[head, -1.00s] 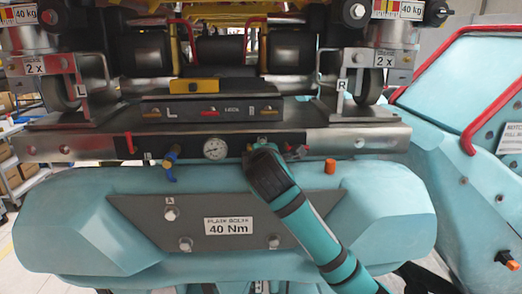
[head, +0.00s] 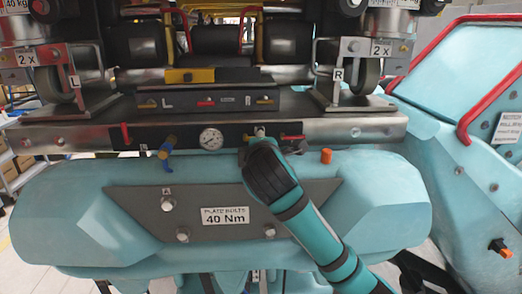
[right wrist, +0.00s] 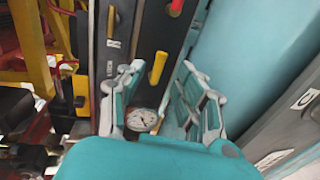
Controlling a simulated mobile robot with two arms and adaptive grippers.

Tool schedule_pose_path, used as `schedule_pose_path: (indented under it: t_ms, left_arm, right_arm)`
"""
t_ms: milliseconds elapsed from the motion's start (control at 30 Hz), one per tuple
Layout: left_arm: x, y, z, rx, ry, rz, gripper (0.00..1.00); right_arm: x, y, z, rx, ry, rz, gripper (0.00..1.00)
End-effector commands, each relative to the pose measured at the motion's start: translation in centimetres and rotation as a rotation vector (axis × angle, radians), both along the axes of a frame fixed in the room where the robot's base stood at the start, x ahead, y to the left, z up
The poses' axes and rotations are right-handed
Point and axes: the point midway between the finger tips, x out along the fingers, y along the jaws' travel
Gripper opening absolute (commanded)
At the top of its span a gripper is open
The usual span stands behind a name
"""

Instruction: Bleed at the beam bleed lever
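The beam's black valve panel (head: 233,140) carries a round gauge (head: 210,138), a red lever (head: 125,133) at left, a brass valve with a blue handle (head: 168,153), a silver fitting (head: 260,132) and another red lever (head: 292,138) at right. I cannot read which is the bleed lever. My right arm's wrist covers its gripper in the head view, just below the silver fitting. In the right wrist view my right gripper (right wrist: 161,92) is open and empty, fingers apart. The gauge (right wrist: 142,121) shows between them, with a yellow handle (right wrist: 157,67) beyond. My left gripper is not in view.
Below the panel is a large teal beam with a grey bolt plate (head: 145,206) marked 40 Nm. An orange knob (head: 326,156) stands right of my wrist. Above is a dark box (head: 207,98) with small handles. A red rail (head: 490,108) is at right.

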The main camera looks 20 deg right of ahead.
Motion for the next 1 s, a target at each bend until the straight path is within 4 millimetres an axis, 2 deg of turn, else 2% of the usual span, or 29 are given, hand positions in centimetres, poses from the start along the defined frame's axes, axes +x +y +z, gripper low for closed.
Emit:
schedule_pose_path:
  t_ms: [33, 200, 400, 1000]
  left_arm:
    - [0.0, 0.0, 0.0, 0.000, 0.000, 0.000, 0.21]
    - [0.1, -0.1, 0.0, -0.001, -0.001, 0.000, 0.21]
    - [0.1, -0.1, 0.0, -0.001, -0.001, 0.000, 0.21]
    - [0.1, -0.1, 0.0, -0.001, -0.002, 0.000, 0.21]
  right_arm:
    - [-1.2, 0.4, 0.3, 0.001, -0.002, 0.004, 0.35]
    - [-4.4, 1.3, 0.9, 0.001, -0.002, 0.004, 0.35]
    - [-6.6, 1.9, 1.3, 0.000, 0.001, 0.001, 0.35]
    - [-7.0, 2.0, 1.4, 0.002, 0.002, 0.001, 0.35]
